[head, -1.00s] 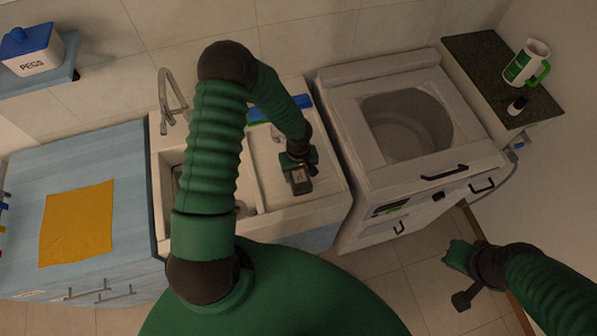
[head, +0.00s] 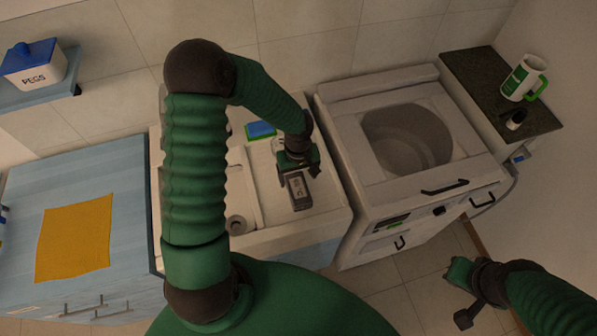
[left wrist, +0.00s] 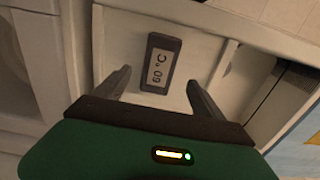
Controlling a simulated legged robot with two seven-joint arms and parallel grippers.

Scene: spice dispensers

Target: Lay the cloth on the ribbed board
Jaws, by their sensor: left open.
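The orange-yellow cloth (head: 75,238) lies flat on the blue counter at the left of the head view. The pale board (head: 273,197) beside the sink looks like the ribbed board; its ribs are hard to make out. A small dark tag with a light "60 °C" face (head: 298,190) lies on it and also shows in the left wrist view (left wrist: 160,63). My left gripper (head: 299,170) is open over the board, close to the tag. In the left wrist view its fingers (left wrist: 160,88) stand apart, with the tag beyond them. My right gripper (head: 461,292) hangs over the floor, its jaws unclear.
A blue and green sponge (head: 262,130) lies at the back of the board. A washing machine (head: 405,140) stands to the right. A dark worktop (head: 480,75) holds a white and green jug (head: 522,78). A pegs box (head: 35,68) sits on a shelf at left.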

